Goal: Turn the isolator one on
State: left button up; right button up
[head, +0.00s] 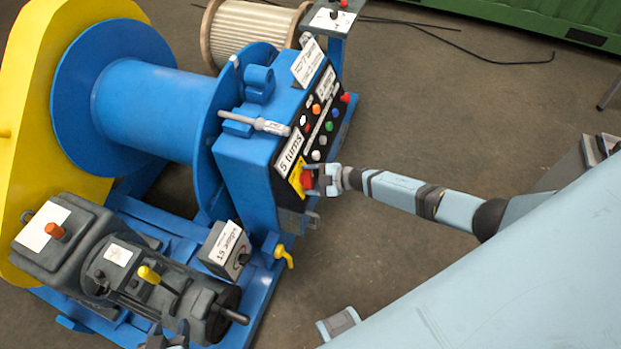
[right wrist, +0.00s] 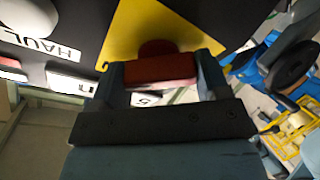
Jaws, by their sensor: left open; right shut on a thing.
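The red rotary switch (head: 307,179) sits on a yellow plate at the near lower end of the winch's black control panel. I take it as the isolator, though no label reading isolator one is legible. My right gripper (head: 322,180) reaches it from the right. In the right wrist view, the red handle (right wrist: 160,70) lies between the two fingers (right wrist: 163,80), in front of the yellow plate (right wrist: 190,32). The gripper is shut on it. The handle's exact turn position is hard to tell.
The blue winch drum (head: 150,105) stands left of the panel. Several buttons (head: 322,141) and a grey lever (head: 255,124) are near the switch. A yellow valve handle (head: 284,256) sticks out below. Floor right of the panel is open, with a black cable (head: 480,50) at the back.

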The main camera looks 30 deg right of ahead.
jog(key=o, duration=0.9)
jog(key=shift+o, duration=0.2)
jog(key=v, duration=1.3)
jog(key=shift+s+d+r, duration=0.25)
jog(key=s+a+r+m+t+h+p, duration=0.2)
jog(key=s+a+r+m, duration=0.15)
jog(key=a, duration=0.35)
jog(key=s+a+r+m+t+h+p, duration=0.2)
jog(key=s+a+m, duration=0.25)
jog(key=a, duration=0.35)
jog(key=s+a+r+m+g+h+p, duration=0.1)
jog(key=s+a+r+m+g+h, duration=0.1)
jog(key=s+r+m, duration=0.4)
jog(key=s+a+m+h, duration=0.1)
jog(key=s, duration=0.2)
jog(key=shift+s+h+p, duration=0.3)
jog(key=shift+p, duration=0.1)
